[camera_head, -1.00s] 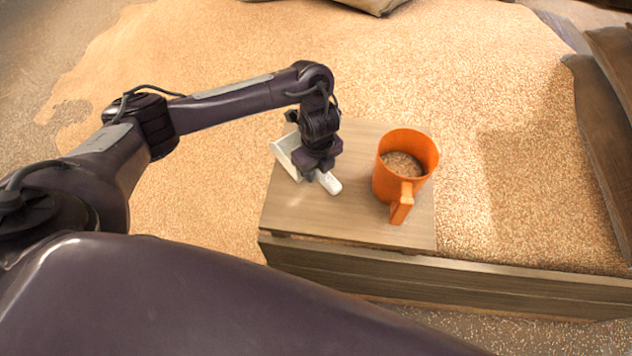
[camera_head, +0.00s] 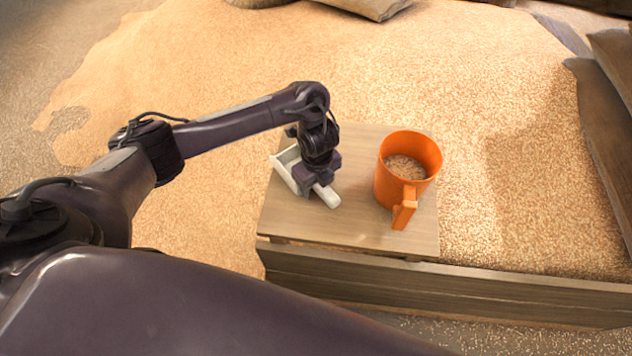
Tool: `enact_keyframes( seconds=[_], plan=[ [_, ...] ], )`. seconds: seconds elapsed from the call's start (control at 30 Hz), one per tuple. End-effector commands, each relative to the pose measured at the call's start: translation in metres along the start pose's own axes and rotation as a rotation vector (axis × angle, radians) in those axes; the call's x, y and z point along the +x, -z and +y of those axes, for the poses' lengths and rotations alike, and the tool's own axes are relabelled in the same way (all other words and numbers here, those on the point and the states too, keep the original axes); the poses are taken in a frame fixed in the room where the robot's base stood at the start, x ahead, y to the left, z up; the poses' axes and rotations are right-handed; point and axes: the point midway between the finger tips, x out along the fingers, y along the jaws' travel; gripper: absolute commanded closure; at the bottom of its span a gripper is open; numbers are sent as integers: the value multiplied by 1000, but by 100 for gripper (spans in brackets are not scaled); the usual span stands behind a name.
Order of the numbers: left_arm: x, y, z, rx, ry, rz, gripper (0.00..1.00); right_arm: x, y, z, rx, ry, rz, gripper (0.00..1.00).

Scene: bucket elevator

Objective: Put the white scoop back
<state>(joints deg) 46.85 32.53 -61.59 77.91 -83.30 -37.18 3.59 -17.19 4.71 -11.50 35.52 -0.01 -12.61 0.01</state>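The white scoop (camera_head: 285,168) is at the left part of the wooden board (camera_head: 330,225). Its pan shows left of my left gripper (camera_head: 314,186) and its handle end pokes out at the lower right. My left gripper reaches down from above over the scoop's handle and appears closed around it; the fingertips are mostly hidden. The scoop is at or very close to the board's surface; I cannot tell whether it touches. My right gripper is not in view.
An orange mug (camera_head: 408,165) holding grain stands on the board right of the scoop, its handle toward me. A grain heap (camera_head: 510,130) surrounds the board. A wooden plank edge (camera_head: 430,288) runs along the front. Dark sacks (camera_head: 606,120) lie at the right.

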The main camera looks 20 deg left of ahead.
Motion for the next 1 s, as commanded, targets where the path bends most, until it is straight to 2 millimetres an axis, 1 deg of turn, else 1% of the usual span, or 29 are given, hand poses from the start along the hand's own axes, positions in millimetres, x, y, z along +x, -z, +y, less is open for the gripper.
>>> enact_keyframes(
  seconds=[0.23, 0.33, 0.47, 0.6, 0.7, 0.83, 1.0],
  plan=[
    [-1, 0, 0, 0, 0, 0, 51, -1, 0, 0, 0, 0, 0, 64],
    [-9, -1, -1, 0, 2, -1, 51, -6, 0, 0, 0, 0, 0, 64],
    [-33, -2, -1, 2, 4, -3, 51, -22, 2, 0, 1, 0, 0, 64],
    [-65, -2, -1, 2, 3, -5, 51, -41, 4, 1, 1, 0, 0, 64],
    [-86, -2, -1, 3, 4, -5, 51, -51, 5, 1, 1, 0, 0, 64],
    [-107, -2, -1, 2, 2, -4, 51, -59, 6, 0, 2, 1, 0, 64],
    [-122, 0, 0, 1, 1, -1, 51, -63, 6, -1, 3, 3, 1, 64]
  ],
)
